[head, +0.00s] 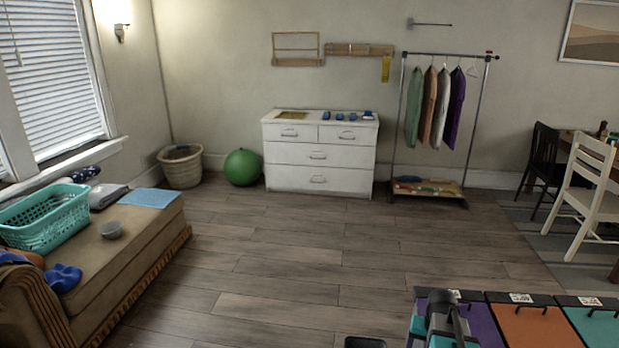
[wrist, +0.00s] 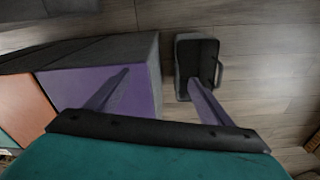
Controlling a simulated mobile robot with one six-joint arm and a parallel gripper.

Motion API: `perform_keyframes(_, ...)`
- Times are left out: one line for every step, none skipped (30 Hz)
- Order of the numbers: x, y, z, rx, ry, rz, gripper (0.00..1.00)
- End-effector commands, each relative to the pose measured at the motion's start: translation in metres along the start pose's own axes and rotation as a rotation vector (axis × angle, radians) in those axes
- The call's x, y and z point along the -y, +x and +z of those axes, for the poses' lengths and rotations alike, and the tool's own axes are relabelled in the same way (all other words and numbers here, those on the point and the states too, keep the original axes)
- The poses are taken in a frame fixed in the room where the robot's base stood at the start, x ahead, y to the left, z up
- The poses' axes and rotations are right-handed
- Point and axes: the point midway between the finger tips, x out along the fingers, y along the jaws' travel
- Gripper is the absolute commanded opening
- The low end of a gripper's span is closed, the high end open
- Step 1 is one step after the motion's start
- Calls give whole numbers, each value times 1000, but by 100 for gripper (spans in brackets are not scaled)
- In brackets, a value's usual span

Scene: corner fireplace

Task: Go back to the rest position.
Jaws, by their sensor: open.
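My gripper (wrist: 158,76) shows in the wrist view with its two purple-tinted fingers wide apart. It is open, and nothing is held between the fingers. A purple bin side (wrist: 135,85) lies behind the left finger. The right finger shows against a dark piece and the wood floor. Whether either finger touches anything cannot be told. In the head view, a grey arm part of mine (head: 445,315) stands in front of the bins at the lower right. The fingertips cannot be made out there.
Purple (head: 482,322), orange (head: 535,325) and teal (head: 592,322) bins stand at the lower right. A sofa bench (head: 125,230) with a teal basket (head: 45,220) is at left. A white dresser (head: 318,158) and clothes rack (head: 478,115) stand at the back. The middle floor is clear.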

Motion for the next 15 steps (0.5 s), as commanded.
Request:
perform_keyframes(18,3,10,7,-36,-5,74)
perform_keyframes(27,4,14,11,-54,-7,74)
perform_keyframes(39,6,21,16,-80,-10,74)
perform_keyframes(48,8,26,20,-99,-12,74)
perform_keyframes(57,10,31,24,-118,-15,74)
perform_keyframes(68,12,38,29,-142,-17,74)
perform_keyframes(76,13,43,32,-161,-20,74)
perform_keyframes(84,14,48,36,-179,-21,74)
perform_keyframes(95,16,56,41,-204,-24,74)
perform_keyframes(102,17,62,45,-222,-26,74)
perform_keyframes(109,19,67,49,-240,-27,74)
perform_keyframes(118,20,74,53,-262,-29,74)
perform_keyframes(124,21,78,56,-277,-30,74)
perform_keyframes(129,22,83,58,-291,-31,74)
perform_keyframes(136,23,88,62,-309,-33,74)
